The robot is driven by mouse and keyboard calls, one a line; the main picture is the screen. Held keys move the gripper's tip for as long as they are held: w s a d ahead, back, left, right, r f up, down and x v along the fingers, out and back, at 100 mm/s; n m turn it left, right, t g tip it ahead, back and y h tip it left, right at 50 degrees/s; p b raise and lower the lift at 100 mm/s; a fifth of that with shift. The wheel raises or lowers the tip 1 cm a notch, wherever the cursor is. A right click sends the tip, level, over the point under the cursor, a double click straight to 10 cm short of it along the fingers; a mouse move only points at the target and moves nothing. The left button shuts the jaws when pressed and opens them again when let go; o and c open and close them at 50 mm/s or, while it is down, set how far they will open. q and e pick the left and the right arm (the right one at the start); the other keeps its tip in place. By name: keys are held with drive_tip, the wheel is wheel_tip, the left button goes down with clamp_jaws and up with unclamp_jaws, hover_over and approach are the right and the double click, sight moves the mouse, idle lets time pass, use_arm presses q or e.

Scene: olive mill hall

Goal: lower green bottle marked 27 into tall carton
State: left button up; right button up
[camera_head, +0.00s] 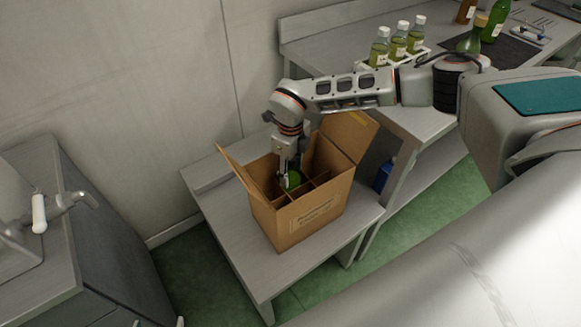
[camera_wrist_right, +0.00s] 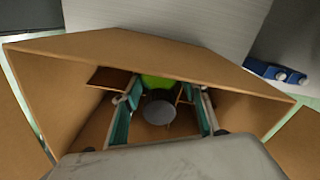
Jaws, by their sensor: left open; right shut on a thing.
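The tall carton (camera_head: 300,215) stands open on a low grey bench, with its flaps up and dividers inside. My right gripper (camera_head: 287,180) reaches down into it and is shut on a green bottle (camera_head: 293,181). Only a small green part of the bottle shows, between the carton's walls; no mark 27 is readable. In the right wrist view the teal-padded fingers (camera_wrist_right: 160,118) flank a round grey top, with the green of the bottle (camera_wrist_right: 157,83) behind it. The bottle's lower end is hidden. My left gripper is not in view.
A rack (camera_head: 408,59) with three white-capped bottles stands on the bench behind. Further right are a green bottle (camera_head: 495,22) and an amber bottle (camera_head: 466,11). A raised carton flap (camera_head: 347,135) stands close beside my right arm. A tap (camera_head: 39,212) is at the left.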

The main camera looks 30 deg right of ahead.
drive_tip(key=shift+s+f, duration=0.1)
drive_tip(key=shift+f, duration=0.15)
drive_tip(key=o, duration=1.4)
drive_tip(key=shift+f, duration=0.1)
wheel_tip(320, 180, up, 12)
drive_tip(key=shift+a+r, duration=0.1)
